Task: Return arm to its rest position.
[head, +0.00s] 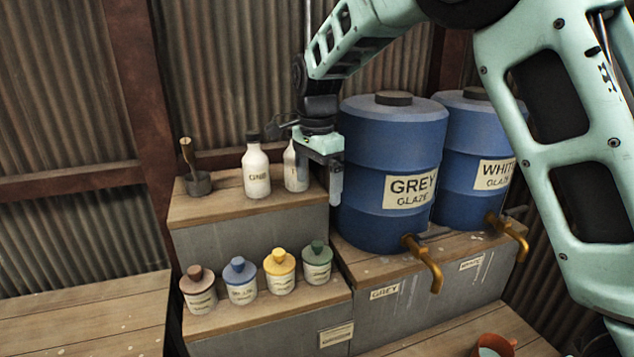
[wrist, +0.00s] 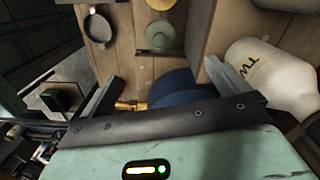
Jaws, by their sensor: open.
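My arm reaches in from the upper right of the head view and is bent down towards the shelves. My gripper (head: 332,175) hangs in front of the second white bottle (head: 296,168) and left of the blue GREY GLAZE barrel (head: 392,150). It partly hides that bottle. In the wrist view my gripper (wrist: 165,85) shows its two fingers wide apart with nothing between them. A white bottle with a partly visible label (wrist: 275,75) lies close to the right finger there; I cannot tell whether they touch.
A WHITE GLAZE barrel (head: 482,155) stands right of the grey one; brass taps (head: 425,265) jut forward. Several lidded jars (head: 281,272) line the lower step. Another white bottle (head: 256,170) and a dark pestle pot (head: 198,184) stand above. A brown cup (head: 493,346) is at front right.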

